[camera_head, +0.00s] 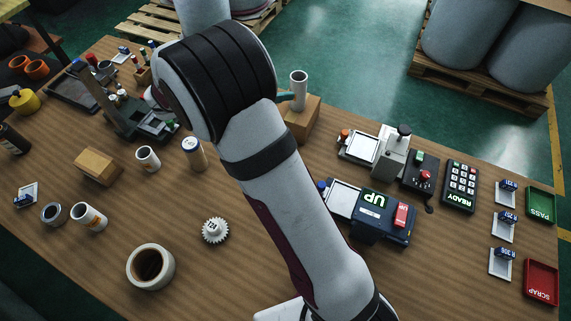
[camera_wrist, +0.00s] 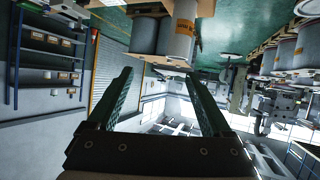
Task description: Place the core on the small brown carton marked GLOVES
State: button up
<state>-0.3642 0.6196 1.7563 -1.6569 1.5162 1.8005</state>
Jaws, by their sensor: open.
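A pale grey hollow core (camera_head: 299,92) stands upright, apparently on top of a small brown carton (camera_head: 304,122), at the far edge of the table just right of my arm. I cannot read any marking on this carton. My gripper (camera_wrist: 160,72) is open with nothing between its two dark green fingers in the wrist view. In the head view it is mostly hidden behind my arm; a green fingertip shows just left of the core. I cannot tell whether it touches the core.
Another brown carton (camera_head: 97,166) sits at left, near a white tube (camera_head: 148,159) and a can (camera_head: 194,155). The UP device (camera_head: 380,217), keypad (camera_head: 460,187) and red SCRAP tray (camera_head: 541,282) fill the right.

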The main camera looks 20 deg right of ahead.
jog(key=s+d+r+n+g+y, duration=0.1)
jog(key=s+d+g+y, duration=0.1)
jog(key=s, duration=0.5)
jog(key=s+d+r+n+g+y, duration=0.1)
jog(key=s+r+g+y, duration=0.1)
jog(key=s, duration=0.6)
jog(key=s+a+f+n+y, duration=0.1)
jog(key=s+a+n+y, duration=0.1)
jog(key=s+a+y, duration=0.3)
jog(key=s+a+n+y, duration=0.3)
jog(key=s+a+y, duration=0.2)
jog(key=s, duration=0.7)
jog(key=shift+s+a+f+n, duration=0.15)
jog(key=shift+a+f+n, duration=0.15)
jog(key=shift+a+f, duration=0.15)
